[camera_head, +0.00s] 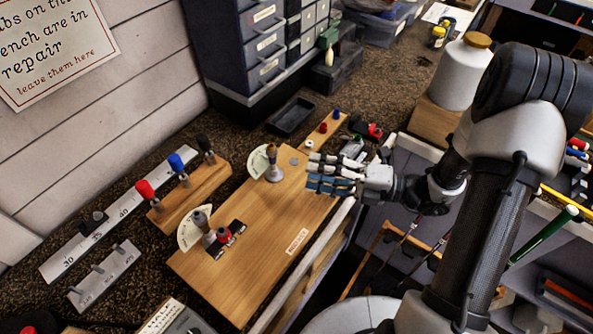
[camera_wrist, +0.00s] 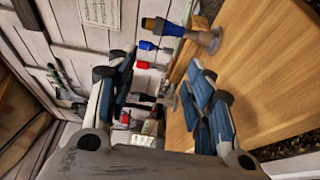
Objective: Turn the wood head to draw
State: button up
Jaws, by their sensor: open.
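A wooden board (camera_head: 290,222) lies on the dark bench. Near its far end a post with a brown top and grey flared base (camera_head: 272,166) stands upright beside a cream fan-shaped dial (camera_head: 257,161). I cannot tell which is the wood head, nor read the dials. My gripper (camera_head: 313,173) is open and empty, above the board's right side, its fingers pointing left toward the brown-topped post, apart from it. In the wrist view the post (camera_wrist: 190,34) is beyond the open fingers (camera_wrist: 164,78).
A wooden block (camera_head: 190,190) holds red, blue and black-handled tools left of the board. A red-topped part (camera_head: 224,236) sits in a black recess by the grey knob. Small red, white and blue pegs stand at the board's far end. Drawer cabinets (camera_head: 255,45) rise behind.

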aim_at(296, 169)
jog(key=b+x, duration=0.1)
jog(key=x, duration=0.4)
jog(key=shift+a, duration=0.2)
jog(key=shift+c, duration=0.5)
grip_shut()
